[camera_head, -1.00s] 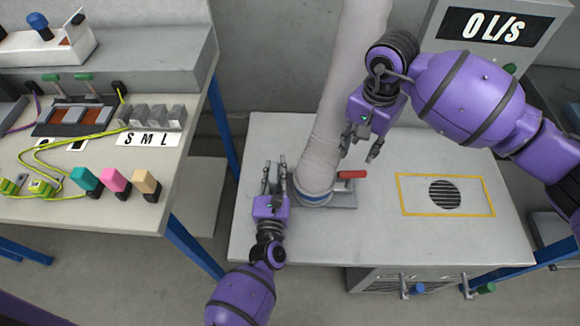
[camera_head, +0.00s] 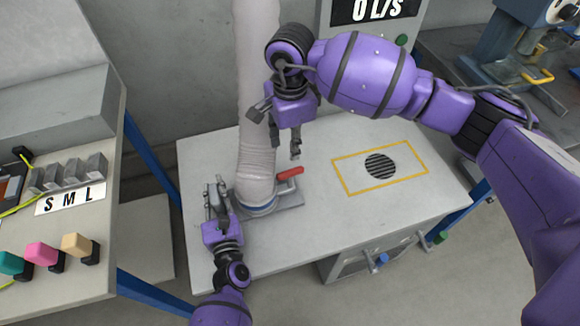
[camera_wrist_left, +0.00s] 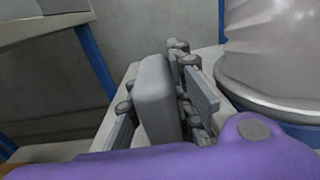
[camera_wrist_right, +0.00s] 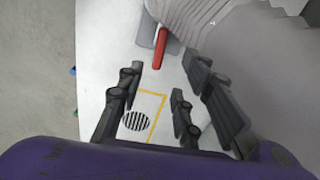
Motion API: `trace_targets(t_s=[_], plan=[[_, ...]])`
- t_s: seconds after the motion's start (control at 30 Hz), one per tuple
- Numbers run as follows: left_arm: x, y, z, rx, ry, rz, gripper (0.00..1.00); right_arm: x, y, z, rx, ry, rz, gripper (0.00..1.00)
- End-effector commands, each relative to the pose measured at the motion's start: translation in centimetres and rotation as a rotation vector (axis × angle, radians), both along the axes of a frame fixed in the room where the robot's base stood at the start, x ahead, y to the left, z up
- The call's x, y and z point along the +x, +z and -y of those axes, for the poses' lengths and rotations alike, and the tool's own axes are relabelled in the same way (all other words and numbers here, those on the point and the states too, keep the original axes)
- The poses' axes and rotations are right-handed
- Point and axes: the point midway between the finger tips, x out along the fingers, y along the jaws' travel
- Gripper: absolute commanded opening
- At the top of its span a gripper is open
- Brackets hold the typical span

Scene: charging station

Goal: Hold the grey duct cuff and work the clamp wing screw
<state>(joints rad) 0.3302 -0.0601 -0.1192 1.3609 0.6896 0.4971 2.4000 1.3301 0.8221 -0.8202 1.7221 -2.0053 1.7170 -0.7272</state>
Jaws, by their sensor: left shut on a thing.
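The pale duct (camera_head: 256,120) stands upright on the grey bench, with a blue-edged cuff ring (camera_head: 258,209) at its foot. My left gripper (camera_head: 216,200) is just left of the duct foot. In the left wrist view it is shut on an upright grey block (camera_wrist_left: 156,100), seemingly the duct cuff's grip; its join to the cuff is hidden. A red handle (camera_head: 290,173), seemingly the wing screw, sits right of the duct foot; it also shows in the right wrist view (camera_wrist_right: 160,48). My right gripper (camera_head: 284,141) is open and empty above the red handle, not touching it.
A striped round vent (camera_head: 380,166) inside a yellow outline lies on the bench to the right. A display (camera_head: 373,10) reads 0 L/s. The left table holds several grey blocks and coloured pegs. Bench space around the vent is clear.

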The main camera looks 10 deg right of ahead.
Motion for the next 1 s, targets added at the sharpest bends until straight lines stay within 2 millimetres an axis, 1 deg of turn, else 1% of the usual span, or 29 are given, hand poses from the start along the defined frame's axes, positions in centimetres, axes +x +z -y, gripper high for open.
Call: trace_targets(t_s=[0.03,0.3,0.5,0.7,0.93,0.97,1.0], plan=[[0.0,0.0,0.0,0.0,0.0,0.001,0.0,-0.1,-1.0,0.0,-0.002,0.0,-0.004,0.33],[0.0,0.0,0.0,0.0,0.0,0.001,0.0,-0.2,-6.5,0.0,-0.001,0.001,-0.005,0.33],[0.0,0.0,0.0,0.001,0.0,0.001,0.0,-0.1,-9.3,0.0,0.0,0.002,-0.003,0.33],[0.0,0.0,0.0,0.0,0.0,0.001,0.0,0.0,-10.4,0.0,-0.001,0.003,-0.001,0.33],[0.0,0.0,0.0,0.0,0.0,0.001,0.0,0.0,-10.4,0.0,-0.001,0.004,0.0,0.33],[0.0,0.0,0.0,0.0,0.0,0.001,0.0,0.0,-10.4,0.0,-0.001,0.004,0.0,0.32],[0.0,0.0,0.0,0.0,0.0,0.001,0.0,0.0,-10.4,0.0,-0.001,0.004,0.0,0.26]])
